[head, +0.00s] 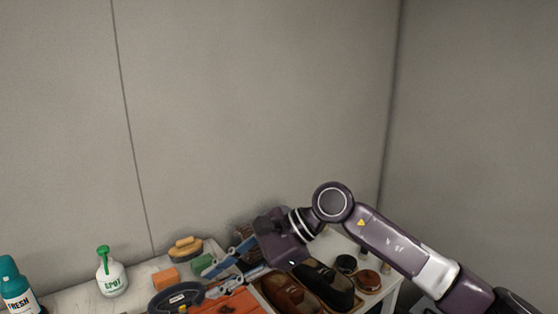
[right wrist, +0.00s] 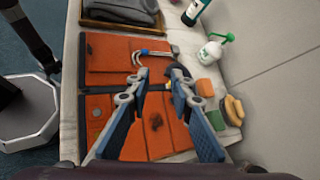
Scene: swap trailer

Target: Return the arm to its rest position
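My right gripper (head: 212,281) hangs over the white table in the head view, its arm coming in from the right. Its two blue-padded fingers stand apart in the right wrist view (right wrist: 158,84), with nothing held between them. Below them lie flat orange pieces (right wrist: 113,54) with dark edges, one with a dark spot. My left gripper is in neither view.
Under and beside my right arm are brown shoes (head: 283,292), black shoes (head: 327,285) and round tins (head: 368,281). Space above the table is clear.

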